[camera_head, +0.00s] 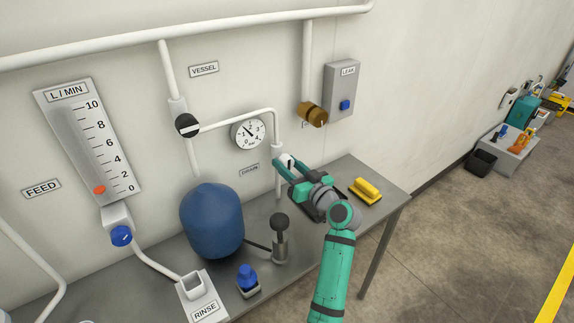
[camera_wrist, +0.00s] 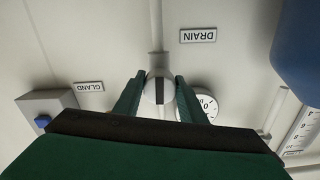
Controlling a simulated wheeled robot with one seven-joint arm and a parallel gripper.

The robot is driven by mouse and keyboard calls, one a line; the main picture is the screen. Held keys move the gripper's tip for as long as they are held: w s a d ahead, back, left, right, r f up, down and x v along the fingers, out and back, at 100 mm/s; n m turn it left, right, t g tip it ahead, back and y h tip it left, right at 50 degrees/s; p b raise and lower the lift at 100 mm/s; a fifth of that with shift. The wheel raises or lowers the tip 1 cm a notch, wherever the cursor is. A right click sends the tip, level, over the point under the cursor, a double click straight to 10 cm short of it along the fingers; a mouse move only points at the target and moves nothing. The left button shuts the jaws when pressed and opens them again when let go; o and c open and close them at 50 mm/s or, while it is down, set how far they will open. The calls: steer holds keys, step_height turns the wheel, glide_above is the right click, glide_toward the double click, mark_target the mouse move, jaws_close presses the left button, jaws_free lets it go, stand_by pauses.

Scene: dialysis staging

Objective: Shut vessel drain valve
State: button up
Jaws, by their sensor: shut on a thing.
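The drain valve is a round white knob with a dark stripe on a white pipe, below the gauge line. In the wrist view the knob (camera_wrist: 150,92) sits between my two green fingers, its stripe running along the pipe. My gripper (camera_head: 282,162) is shut on this knob; its fingers also show in the wrist view (camera_wrist: 158,84). In the head view my fingers largely hide the knob. The DRAIN label (camera_head: 249,170) is on the wall beside it and reads upside down in the wrist view (camera_wrist: 198,36). The blue vessel (camera_head: 212,222) stands at left on the bench.
A black vessel valve (camera_head: 187,125) with a white stripe and a pressure gauge (camera_head: 248,133) are on the pipes. A brass gland fitting (camera_head: 312,114) and a leak box (camera_head: 342,88) are close by. A yellow item (camera_head: 366,190) lies on the bench (camera_head: 392,200) at right.

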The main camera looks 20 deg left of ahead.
steer(key=m, duration=0.8)
steer(key=shift+s+a+m, duration=0.1)
steer(key=shift+m, duration=0.3)
steer(key=m, duration=0.4)
steer(key=shift+m, duration=0.3)
steer(key=shift+r+m, duration=0.1)
steer(key=shift+m, duration=1.8)
steer(key=o, duration=1.1)
steer(key=shift+c, duration=0.2)
